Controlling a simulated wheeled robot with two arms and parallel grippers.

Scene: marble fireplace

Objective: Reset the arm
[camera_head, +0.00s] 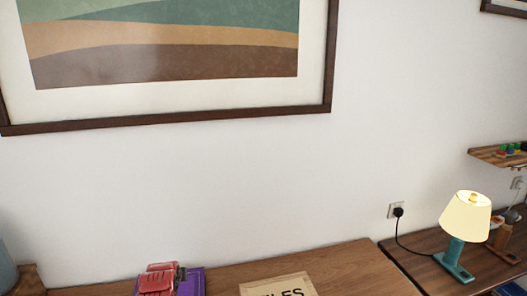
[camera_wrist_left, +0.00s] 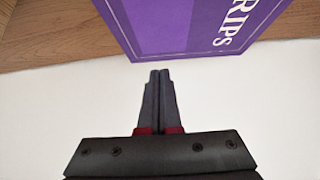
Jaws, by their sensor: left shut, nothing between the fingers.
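My left gripper (camera_wrist_left: 157,75) shows in the left wrist view with its two dark fingers together and nothing between them. Its tips point toward the edge of a purple book or box (camera_wrist_left: 195,25) with the white letters "RIPS", partly cut off by the frame. I cannot tell how far the tips are from it. Neither gripper shows in the head view.
In the head view, a wooden surface (camera_head: 345,272) holds a red object (camera_head: 158,279) on a purple item (camera_head: 190,282), and a tan folder (camera_head: 283,286). A lit lamp (camera_head: 466,217) stands on a darker table at right. A framed picture (camera_head: 165,50) hangs above.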

